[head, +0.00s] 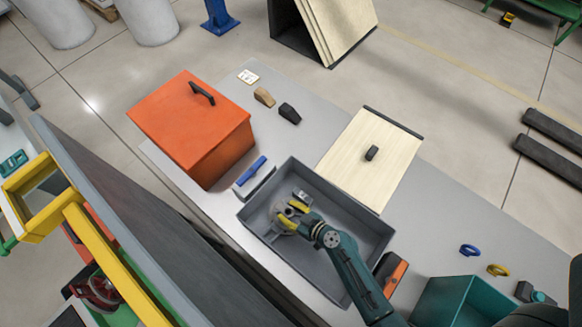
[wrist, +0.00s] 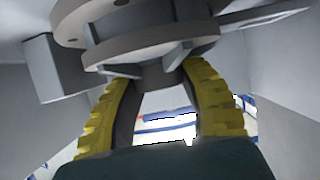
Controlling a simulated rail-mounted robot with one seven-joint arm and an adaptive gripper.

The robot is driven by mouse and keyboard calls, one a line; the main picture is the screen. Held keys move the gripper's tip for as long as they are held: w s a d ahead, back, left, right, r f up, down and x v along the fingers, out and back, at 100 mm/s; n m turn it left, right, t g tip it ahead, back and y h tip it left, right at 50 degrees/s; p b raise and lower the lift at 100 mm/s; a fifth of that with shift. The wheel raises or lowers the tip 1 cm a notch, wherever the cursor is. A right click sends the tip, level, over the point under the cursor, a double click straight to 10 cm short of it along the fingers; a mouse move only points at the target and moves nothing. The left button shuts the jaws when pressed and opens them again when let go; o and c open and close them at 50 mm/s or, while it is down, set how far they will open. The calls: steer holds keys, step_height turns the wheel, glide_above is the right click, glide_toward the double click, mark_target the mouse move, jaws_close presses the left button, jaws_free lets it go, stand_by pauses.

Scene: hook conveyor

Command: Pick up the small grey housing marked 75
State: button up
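My gripper (head: 294,214) reaches down into the grey bin (head: 345,268). A small grey housing (head: 283,221) is at its yellow fingertips, partly hidden by them. In the wrist view the housing (wrist: 140,42) has round flanges, flat side lugs and a narrower neck. The fingers of my gripper (wrist: 160,78) curve in on both sides of that neck and appear to touch it. No 75 marking is readable in either view. Whether the housing touches the bin floor cannot be told.
An orange lidded box (head: 185,120) stands left of the bin, with a blue-handled item (head: 253,172) between. A pale board (head: 350,170) lies behind right. A teal bin (head: 450,300) and an orange-black item (head: 391,274) are at the right. The bin walls surround my gripper.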

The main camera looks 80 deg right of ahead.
jaws_close()
steer(key=shift+r, duration=0.1)
